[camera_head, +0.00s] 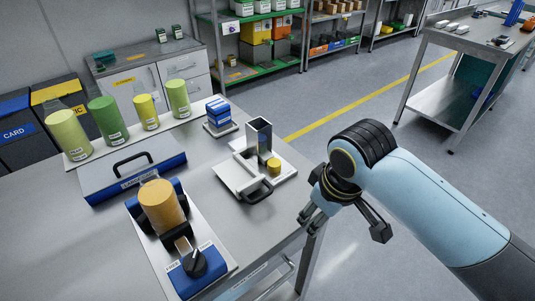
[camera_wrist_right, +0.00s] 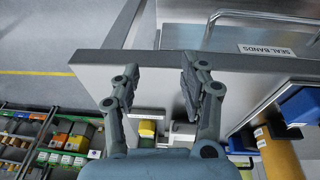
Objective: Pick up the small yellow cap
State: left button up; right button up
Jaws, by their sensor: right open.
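The small yellow cap (camera_head: 273,166) stands on the right part of a white fixture (camera_head: 230,178) on the bench, beside an upright dark rectangular tube (camera_head: 259,136). My right gripper (camera_head: 345,226) is open and empty, off the bench's right edge and to the lower right of the cap. Its spread fingers also show in the right wrist view (camera_wrist_right: 160,85), with the bench edge beyond them. My left gripper is not in view.
A filler with an amber cylinder (camera_head: 161,205) and black knob (camera_head: 194,262) stands front left. Green and yellow cylinders (camera_head: 104,119) line the bench's back. A blue block (camera_head: 217,112) stands behind the fixture. A steel table (camera_head: 462,48) is at the back right.

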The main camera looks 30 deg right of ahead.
jog(key=shift+n+g, duration=0.3)
jog(key=w+r, duration=0.1)
jog(key=w, duration=0.1)
jog(key=w+r, duration=0.1)
jog(key=w, duration=0.1)
jog(key=w+r, duration=0.1)
jog(key=w, duration=0.2)
jog(key=shift+d+p, duration=0.25)
jog(key=shift+p, duration=0.1)
jog(key=n+y+p, duration=0.1)
send_near(274, 162)
jog(key=f, duration=0.3)
jog(key=shift+w+a+f+g, duration=0.1)
jog(key=shift+w+a+g, duration=0.1)
jog(key=shift+w+g, duration=0.2)
jog(key=f, duration=0.3)
jog(key=w+f, duration=0.1)
jog(key=f, duration=0.1)
jog(key=shift+f, duration=0.35)
jog(key=shift+s, duration=0.1)
jog(key=shift+c, duration=0.4)
jog(key=c, duration=0.4)
